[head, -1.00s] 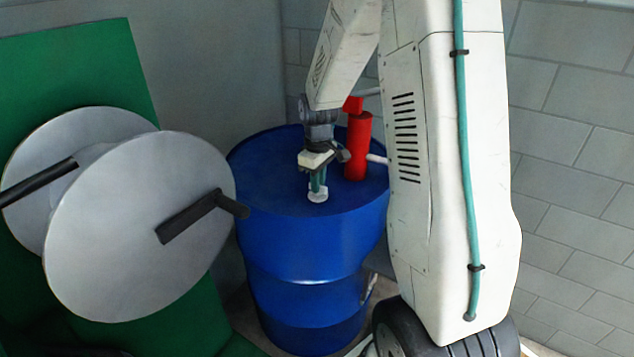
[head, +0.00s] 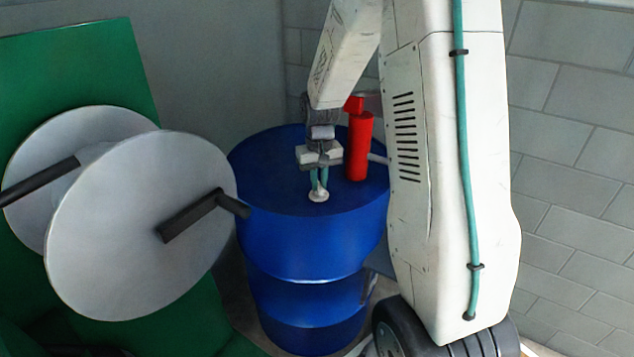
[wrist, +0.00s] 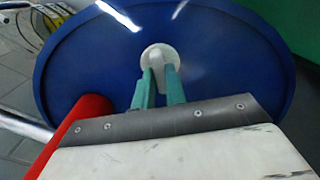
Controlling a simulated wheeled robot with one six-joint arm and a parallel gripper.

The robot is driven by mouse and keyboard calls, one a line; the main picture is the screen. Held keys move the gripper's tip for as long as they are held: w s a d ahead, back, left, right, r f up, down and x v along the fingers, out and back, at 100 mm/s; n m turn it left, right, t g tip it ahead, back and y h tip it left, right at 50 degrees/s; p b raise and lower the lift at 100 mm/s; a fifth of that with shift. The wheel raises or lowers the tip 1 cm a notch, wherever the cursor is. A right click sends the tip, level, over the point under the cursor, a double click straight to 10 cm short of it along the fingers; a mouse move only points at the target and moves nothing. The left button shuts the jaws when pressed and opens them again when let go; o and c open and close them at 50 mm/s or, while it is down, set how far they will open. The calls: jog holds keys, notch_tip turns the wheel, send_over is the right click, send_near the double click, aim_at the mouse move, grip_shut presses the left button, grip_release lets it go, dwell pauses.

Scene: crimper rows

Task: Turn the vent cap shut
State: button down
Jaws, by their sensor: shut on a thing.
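The vent cap (head: 318,196) is a small white round cap with a raised grip, on top of the blue drum (head: 310,240). In the wrist view the cap (wrist: 151,53) shows ahead of the fingers, its grip between their tips. My gripper (head: 318,186) points down at the cap with its teal fingers. In the wrist view my gripper (wrist: 157,80) is shut on the cap's grip. The fingers hide part of the cap's near side.
A red cylinder (head: 359,146) with a metal pipe stands on the drum, just right of my gripper. Large grey discs (head: 130,250) with black handles stand on a green machine (head: 80,60) at the left. A tiled wall (head: 570,150) is at the right.

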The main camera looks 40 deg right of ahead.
aim_at(320, 185)
jog(key=m, duration=0.5)
jog(key=shift+s+f+m, duration=0.15)
jog(key=shift+s+m, duration=0.1)
jog(key=shift+m, duration=2.25)
jog(key=c, duration=1.4)
grip_release()
jog(key=shift+s+d, duration=0.1)
jog(key=shift+d, duration=0.1)
jog(key=shift+c, duration=0.2)
jog(key=shift+a, duration=0.1)
jog(key=shift+w+r, duration=0.2)
jog(key=shift+r, duration=0.05)
notch_tip(320, 185, up, 8)
jog(key=shift+s+f, duration=0.1)
jog(key=shift+f, duration=0.15)
